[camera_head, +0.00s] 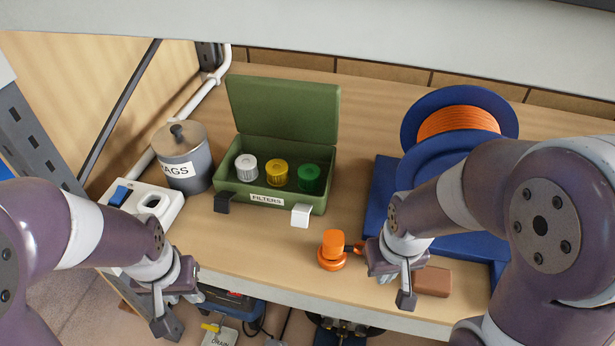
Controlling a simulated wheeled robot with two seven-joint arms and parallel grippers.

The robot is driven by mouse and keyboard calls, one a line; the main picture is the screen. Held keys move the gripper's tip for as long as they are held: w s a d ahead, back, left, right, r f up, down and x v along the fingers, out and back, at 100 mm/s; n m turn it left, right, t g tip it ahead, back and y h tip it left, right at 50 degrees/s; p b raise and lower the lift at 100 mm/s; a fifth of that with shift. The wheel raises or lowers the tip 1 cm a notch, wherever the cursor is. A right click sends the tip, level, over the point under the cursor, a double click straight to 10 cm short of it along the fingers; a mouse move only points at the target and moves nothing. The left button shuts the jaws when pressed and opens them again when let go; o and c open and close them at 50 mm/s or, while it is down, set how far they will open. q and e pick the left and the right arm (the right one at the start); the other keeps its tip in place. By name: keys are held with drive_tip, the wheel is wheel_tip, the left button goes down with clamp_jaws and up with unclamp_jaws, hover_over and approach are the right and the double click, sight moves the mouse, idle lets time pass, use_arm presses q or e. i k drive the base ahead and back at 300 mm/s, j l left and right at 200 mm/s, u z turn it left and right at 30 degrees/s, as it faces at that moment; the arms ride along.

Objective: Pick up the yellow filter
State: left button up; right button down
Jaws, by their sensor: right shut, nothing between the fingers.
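The yellow filter (277,173) stands upright in the open green box (228,187) labelled FILTERS, between a white filter (246,168) on its left and a green filter (309,178) on its right. The box lid is raised at the back. My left gripper (166,326) hangs at the table's front edge, in front and to the left of the box, apart from it. Its finger gap is not clear. My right gripper (405,299) is shut and empty near the front edge, to the right of the box and apart from it.
An orange knobbed object (332,249) stands just left of my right gripper. A brown block (432,282) lies beside that gripper. A grey lidded tin (184,160) and a white switch box (140,205) stand left of the box. A blue reel (420,108) with orange line is at right.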

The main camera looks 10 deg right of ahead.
sight(277, 168)
drive_tip(key=i+j+z, duration=0.15)
drive_tip(key=j+z, duration=0.25)
drive_tip(key=i+j+z, duration=0.1)
drive_tip(key=j+z, duration=0.75)
drive_tip(key=l, duration=0.1)
